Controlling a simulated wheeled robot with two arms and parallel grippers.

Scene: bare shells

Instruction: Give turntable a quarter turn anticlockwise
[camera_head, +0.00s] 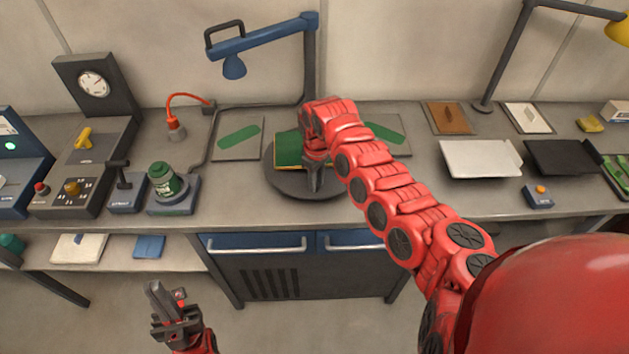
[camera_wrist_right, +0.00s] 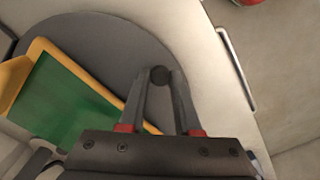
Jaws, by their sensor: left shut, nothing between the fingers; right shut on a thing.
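The turntable (camera_head: 283,180) is a dark grey disc on the bench, partly hidden by my right arm. It also shows in the right wrist view (camera_wrist_right: 120,35). A green block with a yellow-orange edge (camera_head: 288,150) sits on it, and it fills the left of the wrist view (camera_wrist_right: 65,100). My right gripper (camera_head: 313,188) is over the disc's front part. In the wrist view (camera_wrist_right: 158,78) its fingers are shut on a small dark round knob (camera_wrist_right: 158,73) near the disc's rim. My left gripper (camera_head: 168,308) is shut and empty, low in front of the bench.
A green jar (camera_head: 163,178) on a small stand and a control box (camera_head: 85,180) are left of the turntable. A blue lamp (camera_head: 265,38) arches behind. A white tray (camera_head: 480,158) and a black tray (camera_head: 562,157) lie to the right. Blue drawers (camera_head: 258,245) are below.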

